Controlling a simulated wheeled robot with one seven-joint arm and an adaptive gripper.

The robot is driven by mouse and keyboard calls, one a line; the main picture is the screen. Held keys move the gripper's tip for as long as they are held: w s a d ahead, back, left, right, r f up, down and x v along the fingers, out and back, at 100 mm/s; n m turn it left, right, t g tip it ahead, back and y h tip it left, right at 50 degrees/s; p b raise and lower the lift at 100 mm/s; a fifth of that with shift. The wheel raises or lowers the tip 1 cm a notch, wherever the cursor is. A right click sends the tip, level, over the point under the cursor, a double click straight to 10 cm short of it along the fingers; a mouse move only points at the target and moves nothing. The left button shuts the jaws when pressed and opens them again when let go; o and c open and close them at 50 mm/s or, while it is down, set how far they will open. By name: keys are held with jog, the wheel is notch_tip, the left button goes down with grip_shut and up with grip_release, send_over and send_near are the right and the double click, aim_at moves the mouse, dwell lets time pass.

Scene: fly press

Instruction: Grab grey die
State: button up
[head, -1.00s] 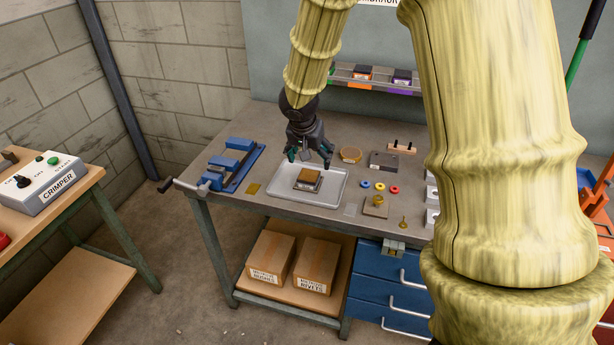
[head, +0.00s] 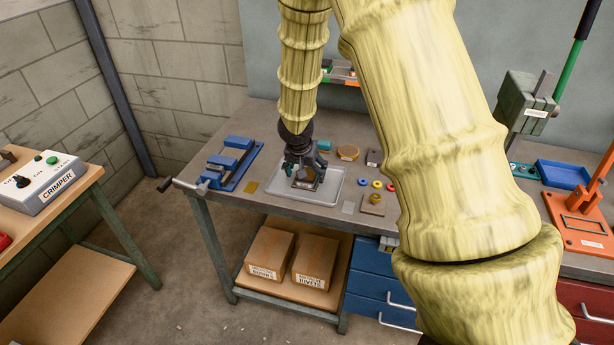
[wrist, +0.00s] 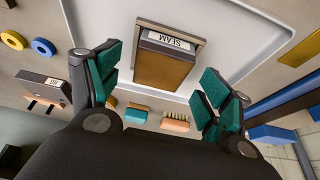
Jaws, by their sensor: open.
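A block labelled SEAM (wrist: 165,62), with a brown face and a grey-brown edge, lies in the pale tray (head: 336,190). It also shows in the head view (head: 306,183), partly hidden by my gripper. My gripper (head: 303,170) is open and empty, low over the tray. In the wrist view its teal-padded fingers (wrist: 160,78) stand on either side of the block, with clear gaps. A dark grey block with a label (wrist: 42,88) lies outside the tray; in the head view it is partly covered by my arm (head: 373,157). I cannot tell which block is the die.
A blue vise (head: 232,160) stands left of the tray, with a brass plate (head: 250,187) between. Yellow, blue and red rings (head: 377,184) and a brass piece on a plate (head: 374,203) lie to the right. A round wooden piece (head: 348,152) lies behind.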

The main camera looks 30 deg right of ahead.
jog(key=shift+x, duration=0.75)
jog(key=c, duration=1.7)
